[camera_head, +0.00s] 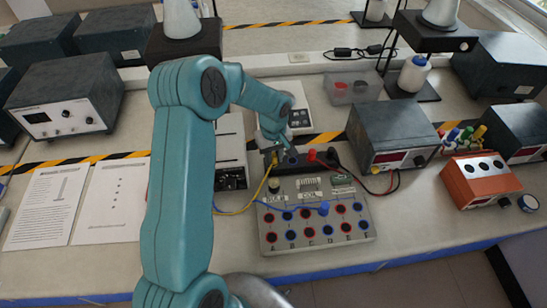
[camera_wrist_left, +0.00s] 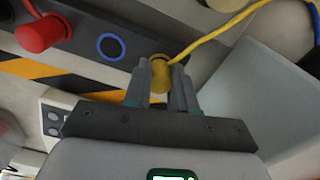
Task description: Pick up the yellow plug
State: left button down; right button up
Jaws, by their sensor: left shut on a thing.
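The yellow plug (camera_wrist_left: 159,76) shows in the left wrist view between the two fingers of my left gripper (camera_wrist_left: 160,88), which is shut on it. A yellow cable (camera_wrist_left: 215,35) runs from the plug to the upper right. In the head view my left gripper (camera_head: 272,150) is at the back of the grey socket board (camera_head: 330,240), by the dark strip there. The plug is small in that view and mostly hidden by the gripper. I cannot tell whether it is still in a socket. My right gripper is not in view.
A red plug (camera_wrist_left: 42,32) and a blue-ringed socket (camera_wrist_left: 111,46) sit beside my left gripper. A dark power box (camera_head: 392,135) and an orange box (camera_head: 482,180) stand to the right. Papers (camera_head: 45,205) lie at the left. The bench front is clear.

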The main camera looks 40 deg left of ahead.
aim_at(274, 155)
pick_arm(q)
jog(key=shift+r, duration=0.1)
notch_tip(274, 155, up, 20)
jog(key=b, duration=0.1)
dwell(0.4)
jog(key=shift+w, duration=0.1)
